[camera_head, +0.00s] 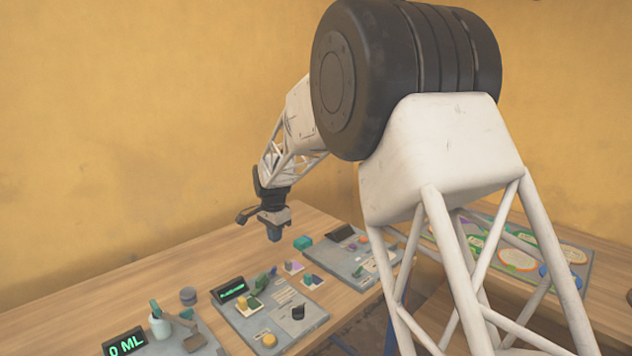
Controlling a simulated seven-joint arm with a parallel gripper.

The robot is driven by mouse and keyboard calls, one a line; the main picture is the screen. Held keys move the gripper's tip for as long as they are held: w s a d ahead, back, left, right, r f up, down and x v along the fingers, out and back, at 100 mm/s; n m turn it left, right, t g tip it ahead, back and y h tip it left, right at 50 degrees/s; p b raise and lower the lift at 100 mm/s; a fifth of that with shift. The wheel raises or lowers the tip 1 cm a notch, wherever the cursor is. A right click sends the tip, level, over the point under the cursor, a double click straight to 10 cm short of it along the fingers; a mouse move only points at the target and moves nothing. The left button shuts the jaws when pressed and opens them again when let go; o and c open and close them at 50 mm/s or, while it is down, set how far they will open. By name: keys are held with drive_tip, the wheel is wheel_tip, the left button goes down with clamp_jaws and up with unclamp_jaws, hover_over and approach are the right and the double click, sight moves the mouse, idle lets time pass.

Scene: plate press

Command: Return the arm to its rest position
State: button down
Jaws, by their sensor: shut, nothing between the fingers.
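My arm, white with dark joints, reaches from the right foreground to above the wooden table (100,301). My gripper (274,234) hangs pointing down over the back of the table, shut and empty. It is above and apart from the plates below. A grey plate (290,335) with a dark display (230,290) and several small parts lies below it in the picture. Another grey plate (350,272) with a dark block lies to the right of the gripper.
At the front left stand a display reading "0 ML" (125,344) and a light cup (159,325). A board with colored ovals (562,255) lies at the right. The table's left back is clear.

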drive_tip(key=s+d+r+n, duration=0.1)
drive_tip(key=s+d+r, duration=0.4)
drive_tip(key=s+d, duration=0.25)
drive_tip(key=s+d+r+n+t, duration=0.1)
drive_tip(key=s+d+r+n, duration=0.1)
drive_tip(key=s+d+r, duration=0.45)
drive_tip(key=s+d+r+n, duration=0.1)
drive_tip(key=s+d+r, duration=0.2)
drive_tip(key=s+d, duration=0.55)
drive_tip(key=s+d+f+n, duration=0.1)
drive_tip(key=s+d, duration=0.2)
drive_tip(key=s, duration=0.6)
drive_tip(key=s+d+f+n+t, duration=0.1)
drive_tip(key=s+d, duration=0.3)
drive_tip(key=s, duration=0.6)
drive_tip(key=s+d+f+n, duration=0.1)
drive_tip(key=s+d+n, duration=0.1)
drive_tip(key=s, duration=0.7)
drive_tip(key=shift+s+d, duration=0.3)
drive_tip(key=shift+d, duration=0.45)
